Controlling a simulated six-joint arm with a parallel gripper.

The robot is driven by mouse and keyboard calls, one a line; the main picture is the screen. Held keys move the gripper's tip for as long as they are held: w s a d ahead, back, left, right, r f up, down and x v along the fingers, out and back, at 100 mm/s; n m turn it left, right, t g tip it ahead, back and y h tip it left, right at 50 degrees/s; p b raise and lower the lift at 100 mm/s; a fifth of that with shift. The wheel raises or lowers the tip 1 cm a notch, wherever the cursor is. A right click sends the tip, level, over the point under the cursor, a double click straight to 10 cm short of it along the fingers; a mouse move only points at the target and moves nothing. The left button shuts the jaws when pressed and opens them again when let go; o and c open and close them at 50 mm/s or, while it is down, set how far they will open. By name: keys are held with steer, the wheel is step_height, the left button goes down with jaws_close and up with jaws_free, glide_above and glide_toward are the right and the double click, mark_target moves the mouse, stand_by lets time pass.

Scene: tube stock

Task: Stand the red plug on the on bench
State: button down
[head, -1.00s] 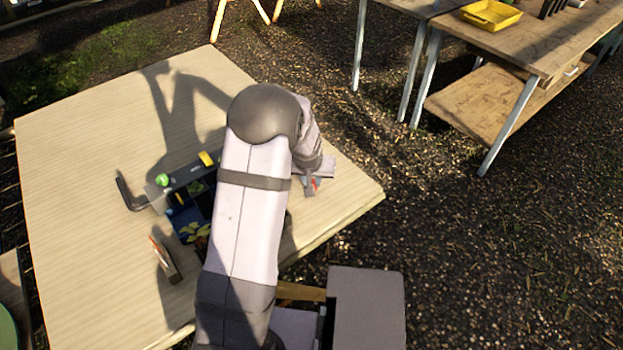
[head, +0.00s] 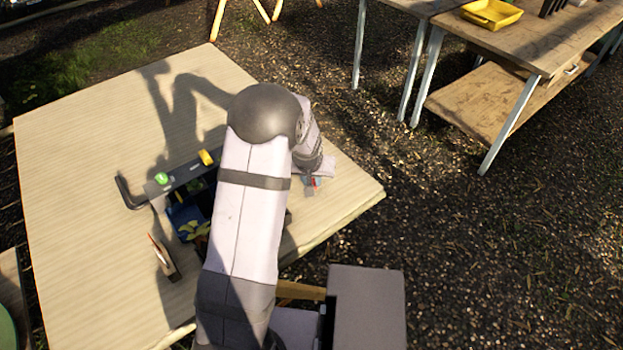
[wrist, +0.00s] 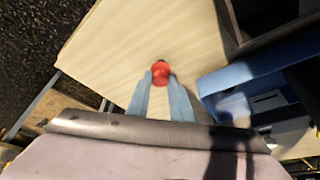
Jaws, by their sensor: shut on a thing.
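The red plug (wrist: 160,74) is between the fingertips of my gripper (wrist: 161,80) in the wrist view, and the gripper is shut on it. The plug is over the bare pale wood of the bench (wrist: 130,38). I cannot tell whether its underside touches the wood. In the head view only a small red bit of the plug (head: 318,182) shows beside my gripper (head: 311,187), near the right corner of the bench (head: 80,180). My arm hides part of the bench there.
A blue bin (wrist: 250,75) is right of the fingers in the wrist view. A small brown item (head: 165,260) lies at the front left. The bench's back left is clear.

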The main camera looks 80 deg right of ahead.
steer(key=shift+f, duration=0.15)
steer(key=c, duration=1.5)
jaws_free()
steer(key=shift+b+v, duration=0.6)
steer(key=shift+v, duration=3.1)
